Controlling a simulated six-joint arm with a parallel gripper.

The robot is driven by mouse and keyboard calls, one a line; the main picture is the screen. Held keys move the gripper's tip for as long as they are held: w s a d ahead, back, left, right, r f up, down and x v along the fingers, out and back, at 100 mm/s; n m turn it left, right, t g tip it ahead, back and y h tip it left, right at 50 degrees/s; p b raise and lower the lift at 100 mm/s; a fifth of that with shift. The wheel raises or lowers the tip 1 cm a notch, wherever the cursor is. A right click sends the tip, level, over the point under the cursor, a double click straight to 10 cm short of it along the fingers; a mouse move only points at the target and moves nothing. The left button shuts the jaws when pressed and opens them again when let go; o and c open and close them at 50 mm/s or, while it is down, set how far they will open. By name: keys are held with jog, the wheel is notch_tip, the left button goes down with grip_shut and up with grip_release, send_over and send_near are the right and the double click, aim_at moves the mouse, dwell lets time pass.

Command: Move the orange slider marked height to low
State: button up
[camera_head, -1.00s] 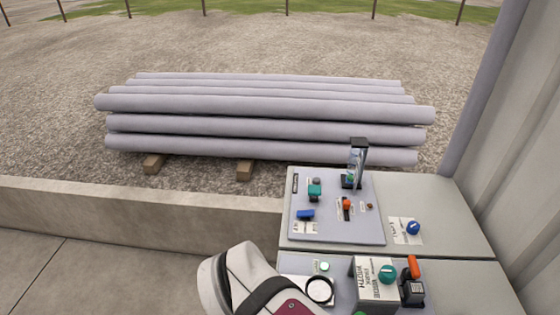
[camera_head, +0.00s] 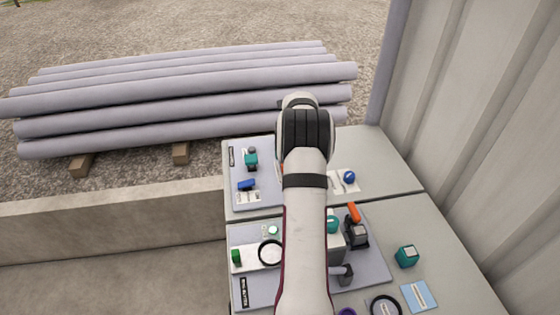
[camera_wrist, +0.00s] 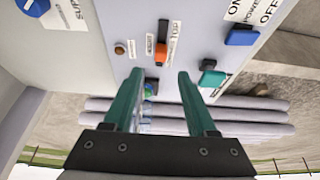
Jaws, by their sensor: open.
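The orange slider (camera_wrist: 161,52) stands on the grey panel (camera_wrist: 195,30) in the wrist view, with white label strips beside it whose words I cannot read surely. My gripper (camera_wrist: 160,75) has two teal fingers, open and empty. In the wrist picture the slider appears just beyond the fingertips, between their lines; no contact shows. In the head view my arm covers most of this part of the panel. Only a sliver of orange shows at the arm's edge, and my fingers are hidden there.
A blue knob (camera_head: 349,176) sits right of the panel. An orange-handled lever (camera_head: 353,213) and teal block (camera_head: 406,255) are nearer. A corrugated wall (camera_head: 470,100) bounds the right; pipes (camera_head: 190,105) lie behind.

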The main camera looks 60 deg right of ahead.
jog(key=x, duration=0.8)
grip_shut()
dwell(1.1)
